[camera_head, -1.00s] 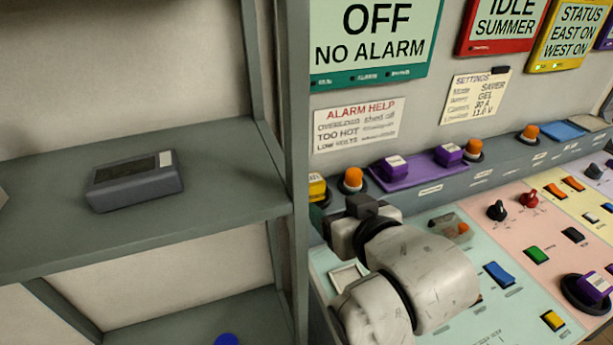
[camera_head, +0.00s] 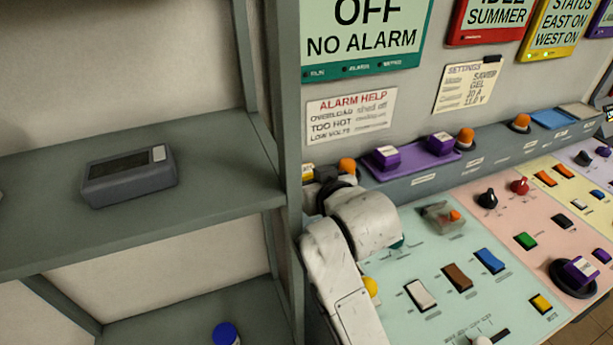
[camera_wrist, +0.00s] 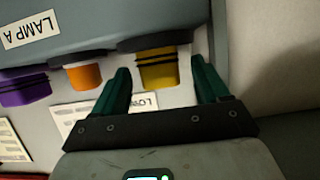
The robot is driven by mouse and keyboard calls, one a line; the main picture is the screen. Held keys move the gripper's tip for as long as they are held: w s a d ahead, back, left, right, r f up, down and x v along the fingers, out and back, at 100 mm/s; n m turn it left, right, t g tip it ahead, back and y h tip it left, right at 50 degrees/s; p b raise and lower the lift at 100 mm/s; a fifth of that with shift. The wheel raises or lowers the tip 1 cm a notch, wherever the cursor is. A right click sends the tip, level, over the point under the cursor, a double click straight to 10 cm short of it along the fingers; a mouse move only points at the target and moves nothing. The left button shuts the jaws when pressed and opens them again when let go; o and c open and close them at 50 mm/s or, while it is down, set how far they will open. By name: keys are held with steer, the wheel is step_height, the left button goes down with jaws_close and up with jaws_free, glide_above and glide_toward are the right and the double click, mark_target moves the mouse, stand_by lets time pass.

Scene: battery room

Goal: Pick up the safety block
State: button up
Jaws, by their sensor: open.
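A yellow block (camera_head: 307,172) with a pale label sits at the left end of the grey ledge above the control panel, beside the shelf post. I take it for the safety block, but its label is not readable. In the wrist view the yellow block (camera_wrist: 158,70) with dark bands shows between the green fingers of my gripper (camera_wrist: 160,85). The gripper is open, with a finger on either side and gaps between. I cannot tell how deep the block is between them. In the head view my arm hides the fingertips.
An orange lamp (camera_head: 347,167) stands close right of the yellow block. Beyond it is a purple tray (camera_head: 413,163) with two purple blocks. The shelf post (camera_head: 291,150) is close on the left. A grey device (camera_head: 130,176) lies on the shelf. Switches cover the panel below.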

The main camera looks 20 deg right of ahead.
steer(key=shift+c, duration=0.2)
steer(key=c, duration=1)
steer(key=shift+c, duration=0.3)
steer(key=shift+r, duration=0.2)
